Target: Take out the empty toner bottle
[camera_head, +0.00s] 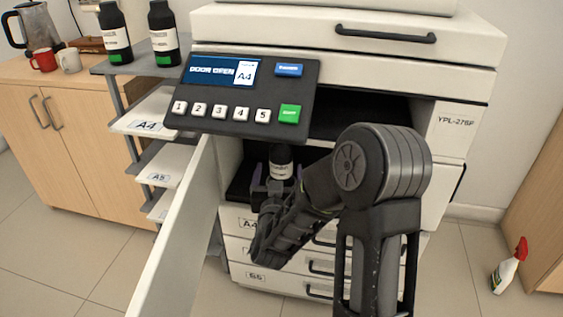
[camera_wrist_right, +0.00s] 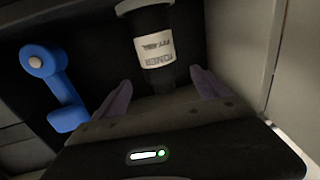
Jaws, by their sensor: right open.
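The toner bottle (camera_head: 281,163), black with a white label, stands upright inside the open printer bay. It also shows in the right wrist view (camera_wrist_right: 155,48), where the label reads TONER upside down. My right gripper (camera_head: 276,186) reaches into the bay, and its purple fingers (camera_wrist_right: 160,88) are open, one on each side of the bottle. Whether they touch it cannot be told. The bottle's lower part is partly hidden by my gripper in the head view. A blue lever (camera_wrist_right: 52,80) sits beside the bottle in the wrist view. My left gripper is out of view.
The printer's open white door (camera_head: 180,240) stands left of my right arm. The control panel (camera_head: 240,95) reads DOOR OPEN and overhangs the bay. Two green-based bottles (camera_head: 115,35) (camera_head: 163,35) stand on a grey shelf at left. Paper trays lie below that shelf.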

